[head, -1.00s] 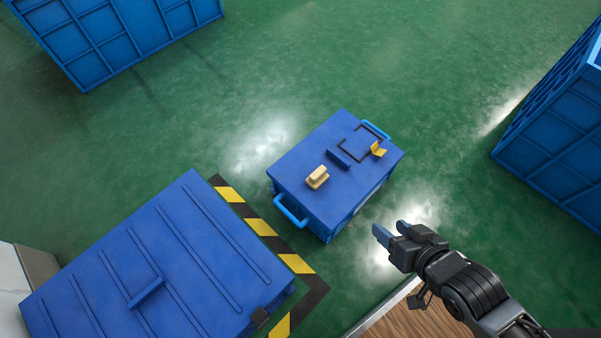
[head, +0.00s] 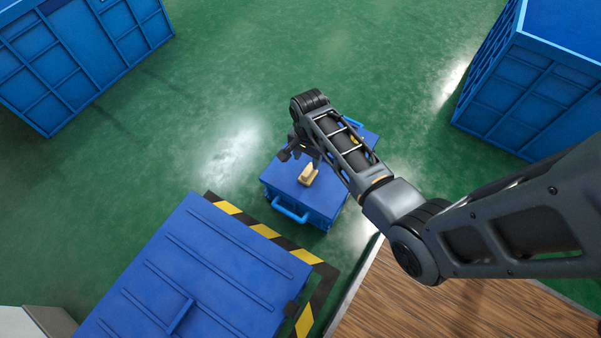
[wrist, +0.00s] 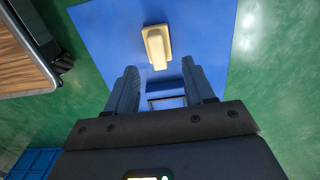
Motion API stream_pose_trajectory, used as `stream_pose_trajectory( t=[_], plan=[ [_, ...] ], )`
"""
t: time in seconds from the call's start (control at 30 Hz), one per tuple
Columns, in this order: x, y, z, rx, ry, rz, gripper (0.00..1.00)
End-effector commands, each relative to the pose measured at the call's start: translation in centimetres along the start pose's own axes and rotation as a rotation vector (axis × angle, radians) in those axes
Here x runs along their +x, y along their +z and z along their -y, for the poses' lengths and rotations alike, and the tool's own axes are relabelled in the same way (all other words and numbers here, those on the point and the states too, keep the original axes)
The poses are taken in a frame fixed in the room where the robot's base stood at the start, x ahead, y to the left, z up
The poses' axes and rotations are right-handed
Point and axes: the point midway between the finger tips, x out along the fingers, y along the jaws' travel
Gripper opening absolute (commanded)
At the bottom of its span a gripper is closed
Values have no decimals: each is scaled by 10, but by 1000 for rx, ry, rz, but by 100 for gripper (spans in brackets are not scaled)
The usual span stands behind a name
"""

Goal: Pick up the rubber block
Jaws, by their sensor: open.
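The rubber block appears to be the tan block with a raised grip (head: 309,174), lying on the blue box top (head: 293,187). In the wrist view the tan block (wrist: 157,46) lies beyond my fingertips, near the top edge. My gripper (wrist: 160,70) is open and empty, above the box top. In the head view my arm largely hides the gripper and the box's far part. A dark blue bar (wrist: 168,88) shows between my fingers in the wrist view.
A black frame (wrist: 170,103) lies by the bar, and a bit of the yellow piece (head: 354,139) shows past my arm. A handle (head: 290,211) sticks out in front. A larger blue lid (head: 190,270) and striped floor edging (head: 265,231) are at lower left. Green floor surrounds the box.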

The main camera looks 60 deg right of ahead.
Motion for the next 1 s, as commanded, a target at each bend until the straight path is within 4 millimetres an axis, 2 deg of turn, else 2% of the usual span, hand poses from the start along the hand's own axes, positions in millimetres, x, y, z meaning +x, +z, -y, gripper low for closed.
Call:
stream_pose_trajectory(
  t=[0.2, 0.43, 0.7, 1.0],
  plan=[
    [23, 0, 0, 4, 5, 4, 53],
    [39, -2, -2, 3, 4, 3, 53],
    [75, -4, -5, 2, 3, 3, 53],
    [77, -4, -5, 2, 2, 2, 52]
  ],
)
